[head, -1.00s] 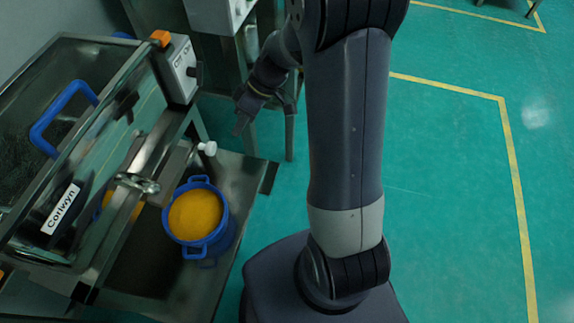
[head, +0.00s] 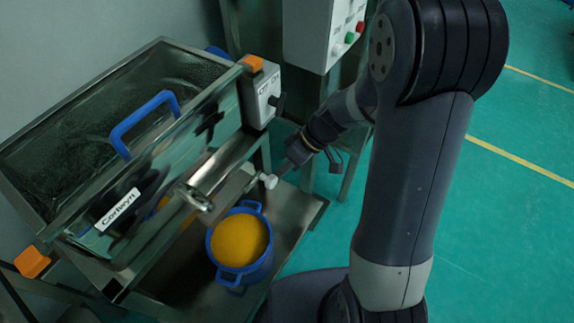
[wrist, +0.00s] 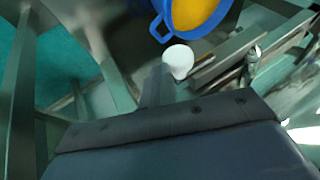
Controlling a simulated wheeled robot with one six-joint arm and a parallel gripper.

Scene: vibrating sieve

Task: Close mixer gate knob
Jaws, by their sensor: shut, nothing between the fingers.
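The white gate knob (head: 269,181) sticks out from the right side of the steel mixer (head: 160,170), just above the lower shelf. It also shows in the wrist view (wrist: 178,60), close beyond the fingers. My gripper (head: 284,170) is shut and empty, with its tip close to the knob. I cannot tell whether the tip touches it. In the wrist view my gripper (wrist: 158,85) appears as a dark finger pointing toward the knob.
A blue pot (head: 240,242) of orange powder stands on the steel shelf (head: 305,208) below the outlet. A control box (head: 261,95) with a black switch is on the mixer's right end. A white panel (head: 325,30) with coloured buttons stands behind. Green floor is clear at right.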

